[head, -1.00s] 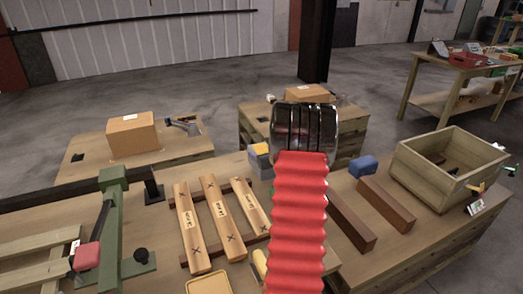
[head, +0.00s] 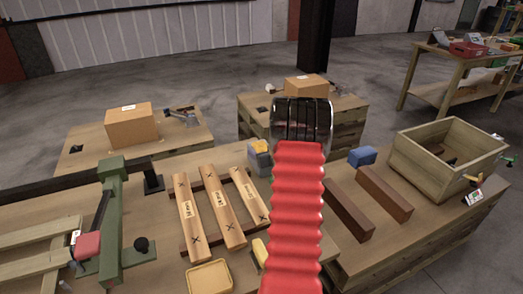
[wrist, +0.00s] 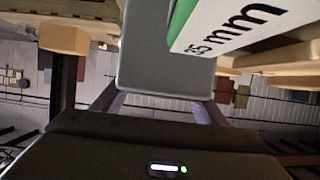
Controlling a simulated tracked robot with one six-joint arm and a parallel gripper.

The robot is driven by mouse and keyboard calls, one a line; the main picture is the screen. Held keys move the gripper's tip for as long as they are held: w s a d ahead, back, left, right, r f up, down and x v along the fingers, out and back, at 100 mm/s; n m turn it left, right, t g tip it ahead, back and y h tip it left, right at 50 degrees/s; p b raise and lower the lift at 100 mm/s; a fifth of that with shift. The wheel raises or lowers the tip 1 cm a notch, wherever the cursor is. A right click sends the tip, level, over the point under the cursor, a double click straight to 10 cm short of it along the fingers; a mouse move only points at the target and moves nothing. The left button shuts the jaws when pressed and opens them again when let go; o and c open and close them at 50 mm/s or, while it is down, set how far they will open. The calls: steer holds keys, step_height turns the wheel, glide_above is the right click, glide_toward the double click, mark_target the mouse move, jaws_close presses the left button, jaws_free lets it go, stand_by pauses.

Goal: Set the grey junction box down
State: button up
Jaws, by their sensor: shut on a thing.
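In the wrist view, a grey box (wrist: 165,55) with rounded corners sits at the top centre, held between the finger bars of my gripper (wrist: 160,98). My gripper is shut on it. A white label with a green edge (wrist: 225,25), reading "35 mm", overlaps the box's right side; I cannot tell what it is fixed to. In the head view, my red ribbed arm hides the gripper and the held box. I cannot tell whether the box touches a surface below.
Wooden strips (head: 221,213) lie on the near bench, with a yellow tray (head: 209,277) in front. A grey-and-yellow object (head: 259,158) stands behind them. Right of my arm are two brown bars (head: 384,194), a blue block (head: 362,156) and a wooden bin (head: 447,178). A green frame (head: 112,225) stands left.

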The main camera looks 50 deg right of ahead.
steer(key=shift+r, duration=0.1)
steer(key=o, duration=2.1)
steer(key=shift+f, duration=0.2)
steer(key=shift+c, duration=0.2)
steer(key=shift+r, duration=0.15)
steer(key=v, duration=1.2)
